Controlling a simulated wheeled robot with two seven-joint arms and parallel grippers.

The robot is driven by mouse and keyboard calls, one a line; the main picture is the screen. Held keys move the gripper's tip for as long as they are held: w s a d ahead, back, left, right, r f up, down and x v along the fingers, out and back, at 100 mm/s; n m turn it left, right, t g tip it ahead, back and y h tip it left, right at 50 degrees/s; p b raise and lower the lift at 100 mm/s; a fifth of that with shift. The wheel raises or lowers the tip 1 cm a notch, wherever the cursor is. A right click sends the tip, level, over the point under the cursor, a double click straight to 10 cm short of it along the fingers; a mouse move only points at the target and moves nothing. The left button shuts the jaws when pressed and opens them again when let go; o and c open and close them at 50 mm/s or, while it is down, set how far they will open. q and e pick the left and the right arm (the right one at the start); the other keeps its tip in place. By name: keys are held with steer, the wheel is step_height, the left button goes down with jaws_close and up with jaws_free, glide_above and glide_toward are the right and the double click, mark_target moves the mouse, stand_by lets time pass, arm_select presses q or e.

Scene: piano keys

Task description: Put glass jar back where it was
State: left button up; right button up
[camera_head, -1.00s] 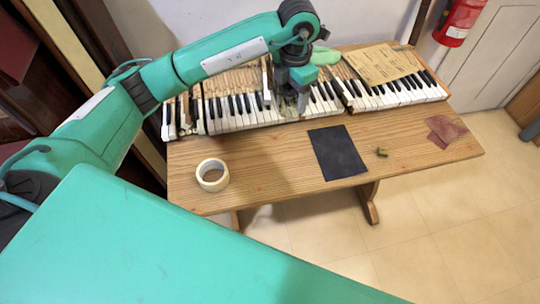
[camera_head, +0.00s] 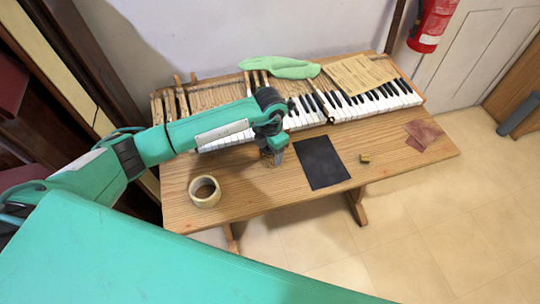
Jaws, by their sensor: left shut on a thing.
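The piano keyboard (camera_head: 372,103) lies along the back of the wooden table (camera_head: 240,188). My left gripper (camera_head: 273,157) points down over the bare wood in front of the keys, between the tape roll and the dark sheet. It is shut on the glass jar (camera_head: 267,160), which shows only faintly as a small clear shape at the fingertips. The arm and gripper hide most of the jar, and I cannot tell whether it touches the table. My right gripper is out of view.
A tape roll (camera_head: 204,191) stands left of the gripper. A dark sheet (camera_head: 323,163), a small brass-coloured piece (camera_head: 365,158) and brown sandpaper (camera_head: 422,134) lie to its right. A green cloth (camera_head: 280,68) and a brown paper sheet (camera_head: 360,75) lie at the back.

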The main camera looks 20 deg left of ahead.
mark_target(270, 159)
arm_select(q)
step_height(270, 159, down, 4)
steer(key=shift+r+p, duration=0.15)
steer(key=shift+p, duration=0.35)
steer(key=shift+f, duration=0.3)
steer(key=shift+f, duration=0.1)
steer(key=shift+f+b, duration=0.15)
steer(key=shift+b, duration=0.15)
steer(key=o, duration=1.3)
